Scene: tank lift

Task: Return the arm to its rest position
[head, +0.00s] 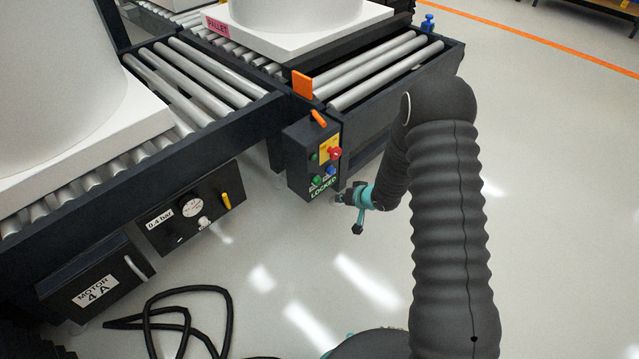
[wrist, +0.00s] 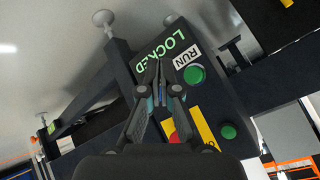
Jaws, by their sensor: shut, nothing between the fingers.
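My gripper (head: 342,197) is at the lower right corner of the dark control box (head: 300,172) in the head view. My arm bends over from the right to reach there. In the wrist view my gripper (wrist: 160,66) is shut and empty, its fingertips over the box face beside the LOCKED label (wrist: 170,50). A green button (wrist: 194,75) by the RUN label is just right of the fingertips. A bit of blue shows behind the fingers, which hide part of the panel. I cannot tell whether the fingertips touch the box.
The box hangs on a roller conveyor (head: 390,70) with a white pallet (head: 300,36) and large white tanks. An orange lever (head: 319,118) and a red knob (head: 335,153) stick out from the box. A black cable (head: 185,290) lies on the floor. Floor at right is clear.

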